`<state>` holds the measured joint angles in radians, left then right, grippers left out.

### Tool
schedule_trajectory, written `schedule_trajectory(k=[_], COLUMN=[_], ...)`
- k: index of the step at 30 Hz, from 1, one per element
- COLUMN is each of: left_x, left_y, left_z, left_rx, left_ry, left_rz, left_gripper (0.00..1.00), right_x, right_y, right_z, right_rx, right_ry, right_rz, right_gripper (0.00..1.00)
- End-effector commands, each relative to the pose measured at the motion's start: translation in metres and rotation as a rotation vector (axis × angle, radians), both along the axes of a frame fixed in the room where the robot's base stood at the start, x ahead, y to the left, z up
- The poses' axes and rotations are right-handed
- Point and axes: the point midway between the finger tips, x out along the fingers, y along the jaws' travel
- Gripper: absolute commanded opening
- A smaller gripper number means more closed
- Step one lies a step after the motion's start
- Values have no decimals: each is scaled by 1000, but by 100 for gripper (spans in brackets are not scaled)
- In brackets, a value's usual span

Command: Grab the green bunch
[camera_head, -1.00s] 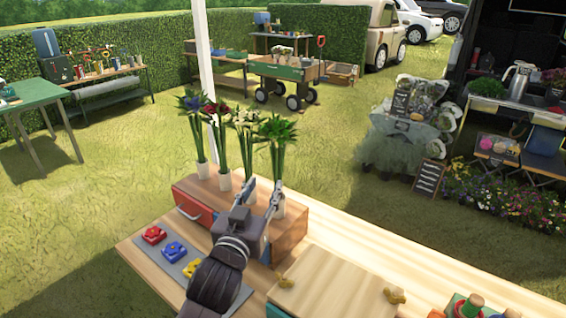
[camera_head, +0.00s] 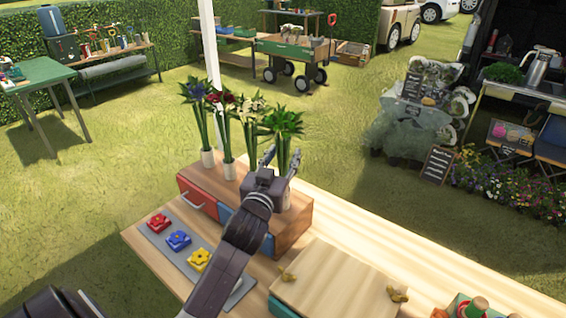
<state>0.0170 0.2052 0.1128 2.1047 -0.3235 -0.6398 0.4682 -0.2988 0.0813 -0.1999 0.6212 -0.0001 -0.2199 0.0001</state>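The green bunch (camera_head: 283,123) has leafy tops and long stems. It stands upright at the right end of a row on the wooden drawer box (camera_head: 290,232). My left gripper (camera_head: 282,156) points at its stems, with its fingers spread. In the picture the stems show between the fingertips. I cannot tell whether the fingers touch them. To the left stand a white bunch (camera_head: 248,107), a red bunch (camera_head: 221,103) and a blue-purple bunch (camera_head: 196,92). My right gripper is not in view.
Red, blue and yellow flower-shaped pieces (camera_head: 179,240) lie on a grey strip at the left of the table. A wooden board (camera_head: 335,285) lies right of my arm. A white post (camera_head: 211,60) rises behind the bunches. Grass lies beyond.

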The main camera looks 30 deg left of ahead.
Motion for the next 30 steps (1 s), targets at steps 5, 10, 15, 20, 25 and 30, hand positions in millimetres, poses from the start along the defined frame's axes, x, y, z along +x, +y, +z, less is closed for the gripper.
schedule_trajectory(k=[5,10,15,20,25,30], left_x=[1,1,1,1,1,1], left_y=[0,0,0,0,0,0], left_z=[0,0,0,0,0,5], left_rx=[0,0,0,0,0,1], left_ry=[0,0,0,0,-1,-3], left_rz=[0,0,0,0,0,0], left_gripper=[38,26,7,0,0,0], right_x=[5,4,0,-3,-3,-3], right_y=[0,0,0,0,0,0], right_z=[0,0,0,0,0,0], right_rx=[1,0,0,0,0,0], right_ry=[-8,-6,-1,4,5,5], right_rz=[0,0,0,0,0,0], right_gripper=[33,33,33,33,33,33])
